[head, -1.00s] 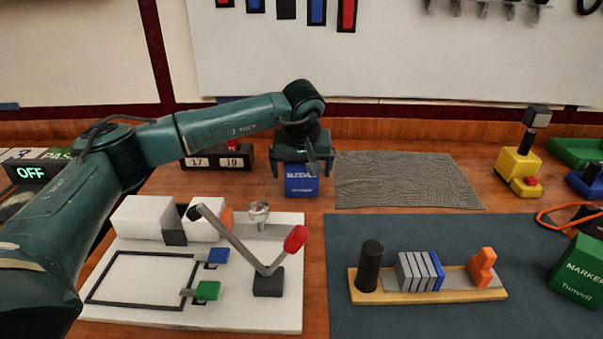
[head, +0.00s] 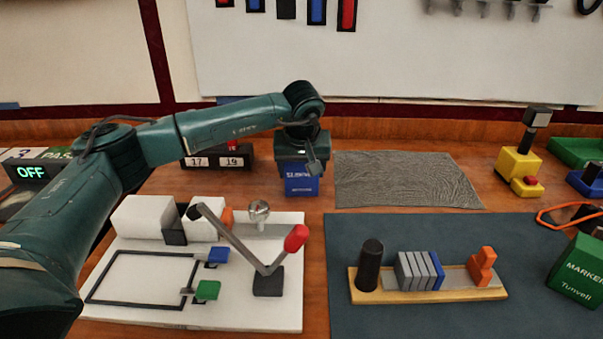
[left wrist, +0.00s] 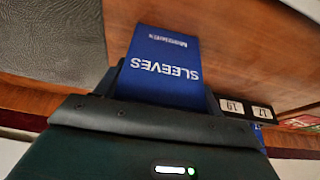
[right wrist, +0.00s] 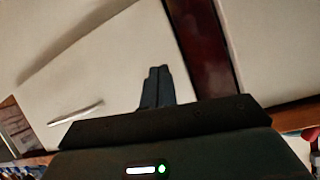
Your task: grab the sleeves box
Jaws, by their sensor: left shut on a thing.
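The blue sleeves box (head: 301,187) stands on the wooden table at the back, its white lettering showing. My left gripper (head: 300,170) reaches down over it from above and is shut on it, covering its upper part. In the left wrist view the sleeves box (left wrist: 163,66) sticks out from between the left fingers (left wrist: 165,92). The box still appears to be on the table. My right gripper (right wrist: 157,90) shows only in the right wrist view, with its fingers together and nothing between them, in front of a pale surface.
A date block (head: 222,158) stands left of the box and a grey textured mat (head: 405,180) lies to its right. In front are a white board (head: 130,312) with a red-tipped lever (head: 296,238) and a dark blue mat (head: 450,320) with a wooden rack (head: 430,297).

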